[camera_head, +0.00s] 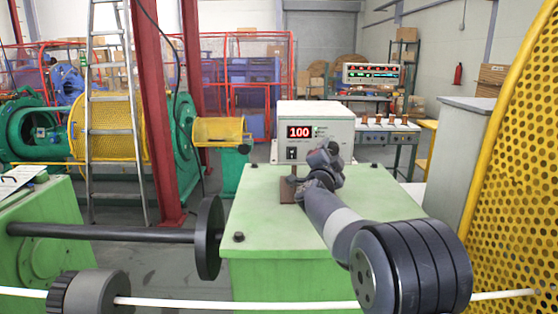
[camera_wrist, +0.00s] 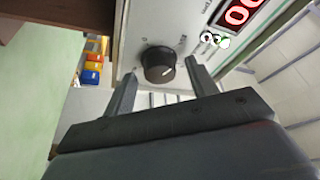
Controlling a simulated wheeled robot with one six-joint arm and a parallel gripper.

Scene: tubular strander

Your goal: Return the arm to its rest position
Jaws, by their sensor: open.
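My arm stretches from the lower right of the head view over a green cabinet to a white control box (camera_head: 315,116) with a red display reading 100. My gripper (camera_wrist: 160,70) is open in the wrist view, its two fingers apart and pointing at the box face. A round black knob (camera_wrist: 158,63) with a white mark sits between the fingertips; I cannot tell if they touch it. In the head view my wrist covers the lower right of the box face, and the fingers and knob are not clear there.
The green cabinet top (camera_head: 260,205) lies under my arm. A brown block (camera_head: 288,190) stands before the box. A yellow perforated guard (camera_head: 515,170) rises close on the right. A white rod (camera_head: 200,303) crosses the front, and a black disc (camera_head: 209,238) stands to the left.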

